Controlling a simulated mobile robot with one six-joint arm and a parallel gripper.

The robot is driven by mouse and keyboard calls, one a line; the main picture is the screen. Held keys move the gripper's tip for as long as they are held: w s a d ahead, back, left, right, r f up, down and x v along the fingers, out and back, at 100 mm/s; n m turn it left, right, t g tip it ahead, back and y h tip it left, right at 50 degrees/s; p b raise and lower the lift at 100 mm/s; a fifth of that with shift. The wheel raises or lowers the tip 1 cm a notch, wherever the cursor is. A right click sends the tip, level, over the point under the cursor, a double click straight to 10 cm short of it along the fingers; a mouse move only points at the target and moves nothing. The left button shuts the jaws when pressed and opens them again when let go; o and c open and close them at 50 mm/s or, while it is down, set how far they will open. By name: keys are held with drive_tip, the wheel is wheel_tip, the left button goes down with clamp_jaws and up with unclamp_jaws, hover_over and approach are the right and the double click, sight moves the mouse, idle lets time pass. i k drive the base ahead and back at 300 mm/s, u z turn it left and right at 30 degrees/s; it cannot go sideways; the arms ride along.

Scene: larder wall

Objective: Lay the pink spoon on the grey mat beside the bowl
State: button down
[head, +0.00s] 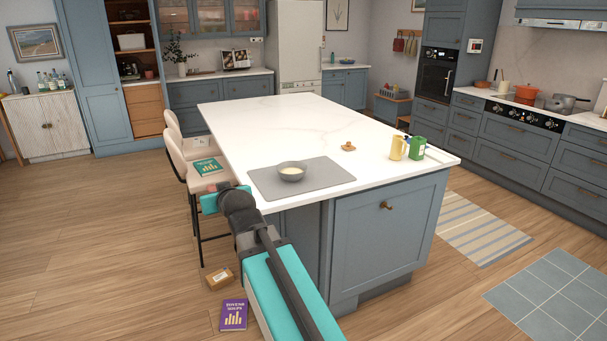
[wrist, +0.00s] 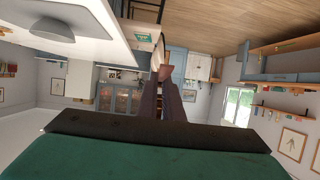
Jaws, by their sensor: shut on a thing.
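The grey mat (head: 322,177) lies flat on the near left end of the white island top. The grey bowl (head: 291,172) stands upright on the mat, left of its middle, with something pale inside. In the wrist view, which is upside down, the mat (wrist: 97,17) and bowl (wrist: 45,23) show at upper left. My gripper (wrist: 166,77) is shut, off the island's near left edge, clear of the mat. A small pinkish-brown piece (wrist: 166,71) shows at its fingertips, consistent with the pink spoon. Most of the spoon is hidden.
A wooden piece (head: 348,147), a yellow mug (head: 399,148) and a green container (head: 417,148) stand right of the mat. A stool with a green book (head: 208,167) is beside the island. A box (head: 220,278) and purple book (head: 234,315) lie on the floor.

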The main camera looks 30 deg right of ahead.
sight(324, 169)
drive_tip(key=i, duration=0.85)
drive_tip(key=u, duration=0.05)
